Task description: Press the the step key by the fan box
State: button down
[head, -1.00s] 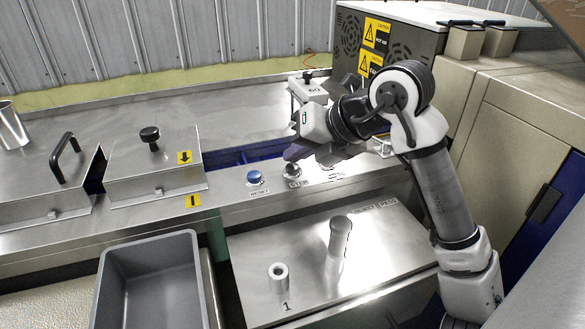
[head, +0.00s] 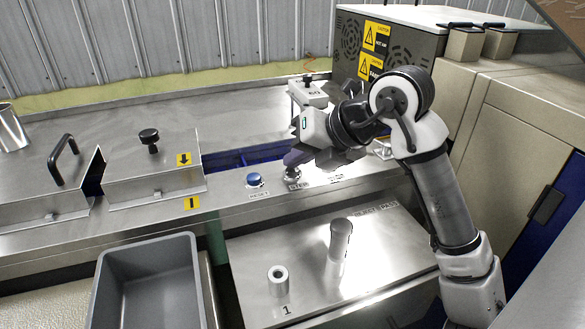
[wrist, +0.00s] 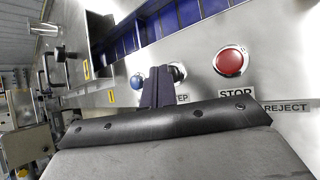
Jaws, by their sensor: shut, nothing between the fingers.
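The step key is a dark round button (wrist: 179,71) on the steel ledge, partly hidden behind my fingers in the wrist view. In the head view the key (head: 292,173) shows just below my fingertips, above its STEP label (head: 297,185). My gripper (head: 291,160) is shut and empty, its tips directly over or at the key. I cannot tell whether they touch. The shut fingers also show in the wrist view (wrist: 158,86). The fan box (head: 395,45), grey with fan grilles and yellow caution labels, stands behind my arm.
A blue reset button (head: 254,179) is left of the key. A red stop button (wrist: 231,61) is on its other side, by the STOP label. A post (head: 339,240) and a short tube (head: 278,279) stand on the front plate. A grey bin (head: 150,265) is at front left.

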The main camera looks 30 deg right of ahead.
aim_at(298, 173)
jog(key=shift+f, duration=0.15)
dwell(0.4)
jog(key=shift+r, duration=0.9)
jog(key=shift+r+p, duration=0.1)
jog(key=shift+p, duration=0.25)
jog(key=shift+r+p, duration=1.4)
jog(key=shift+r, duration=1.05)
jog(key=shift+f, duration=0.1)
